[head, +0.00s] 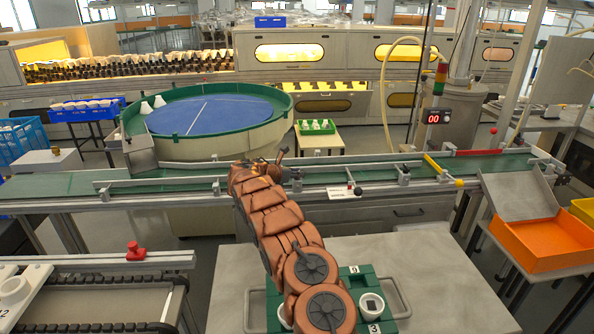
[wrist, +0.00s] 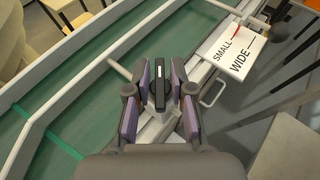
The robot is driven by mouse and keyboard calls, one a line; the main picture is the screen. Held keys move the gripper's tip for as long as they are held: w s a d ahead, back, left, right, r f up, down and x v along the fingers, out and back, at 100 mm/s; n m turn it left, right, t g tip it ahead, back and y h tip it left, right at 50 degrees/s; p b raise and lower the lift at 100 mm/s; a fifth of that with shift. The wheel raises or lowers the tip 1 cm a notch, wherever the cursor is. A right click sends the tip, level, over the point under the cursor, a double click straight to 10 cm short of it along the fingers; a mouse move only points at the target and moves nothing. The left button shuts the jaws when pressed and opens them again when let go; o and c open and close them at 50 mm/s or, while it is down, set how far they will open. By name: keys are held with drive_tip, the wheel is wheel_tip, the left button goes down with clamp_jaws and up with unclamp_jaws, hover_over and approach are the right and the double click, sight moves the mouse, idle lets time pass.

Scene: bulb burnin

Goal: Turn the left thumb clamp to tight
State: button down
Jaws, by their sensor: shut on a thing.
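The thumb clamp has a dark, narrow knob (wrist: 160,83) on a pale rail bracket, seen in the middle of the wrist view. My gripper (wrist: 159,104) has its finger pads on both sides of the knob and is shut on it. In the head view my gripper (head: 284,163) is over the front rail of the green conveyor, and my copper arm hides part of it. I cannot tell the clamp's tightness.
A white SMALL/WIDE plate (wrist: 238,47) with a red pointer lies right of the clamp. The green conveyor belt (head: 440,167) runs across the view. A yellow-tipped rod (head: 445,176) crosses it at right. An orange tray (head: 541,244) stands at far right.

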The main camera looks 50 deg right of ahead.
drive_tip(key=shift+m+g+p, duration=0.3)
drive_tip(key=shift+g+p, duration=0.05)
drive_tip(key=shift+g, duration=0.05)
idle(0.4)
drive_tip(key=c, duration=1)
unclamp_jaws()
drive_tip(key=v, duration=1.2)
